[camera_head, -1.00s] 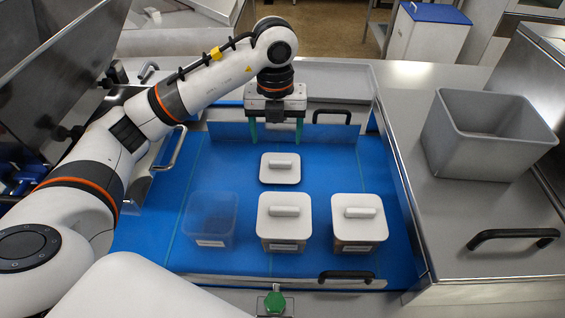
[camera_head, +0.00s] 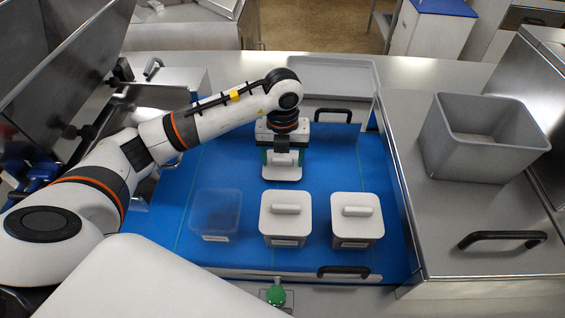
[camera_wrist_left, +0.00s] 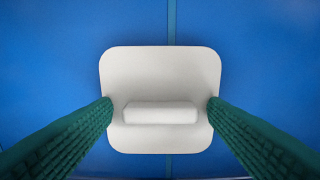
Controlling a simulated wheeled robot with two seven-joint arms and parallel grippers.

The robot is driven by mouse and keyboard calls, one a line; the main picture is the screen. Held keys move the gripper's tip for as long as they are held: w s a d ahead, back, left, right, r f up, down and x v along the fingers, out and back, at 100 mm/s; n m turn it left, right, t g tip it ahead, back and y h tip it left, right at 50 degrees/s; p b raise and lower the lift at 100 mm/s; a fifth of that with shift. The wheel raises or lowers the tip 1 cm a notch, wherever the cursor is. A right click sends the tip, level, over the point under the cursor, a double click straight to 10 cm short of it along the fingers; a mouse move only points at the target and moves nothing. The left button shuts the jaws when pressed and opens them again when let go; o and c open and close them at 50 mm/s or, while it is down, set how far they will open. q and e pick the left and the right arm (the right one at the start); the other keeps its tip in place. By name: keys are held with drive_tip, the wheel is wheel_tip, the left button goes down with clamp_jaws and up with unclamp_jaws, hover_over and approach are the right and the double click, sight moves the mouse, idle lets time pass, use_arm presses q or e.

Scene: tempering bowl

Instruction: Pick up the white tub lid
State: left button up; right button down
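The white tub lid (camera_head: 282,174) is a rounded square with a bar handle. It lies flat on the blue surface, its back part hidden under my left gripper (camera_head: 283,157). In the left wrist view the whole lid (camera_wrist_left: 160,68) shows, with its handle (camera_wrist_left: 160,113) lying crosswise. My left gripper (camera_wrist_left: 160,104) is open, with a green finger on either side of the handle and a gap at each end. The fingertips overlap the lid's side edges in that view; I cannot tell whether they touch it. My right gripper is not in view.
An open clear tub (camera_head: 215,214) and two lidded tubs, the middle one (camera_head: 286,220) and the right one (camera_head: 357,220), stand in front of the lid. A grey bin (camera_head: 485,150) stands on the right counter. Black handles (camera_head: 343,271) edge the blue area.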

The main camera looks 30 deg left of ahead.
use_arm(q)
drive_tip(key=c, duration=0.8)
drive_tip(key=shift+c, duration=0.2)
drive_tip(key=shift+r, duration=0.1)
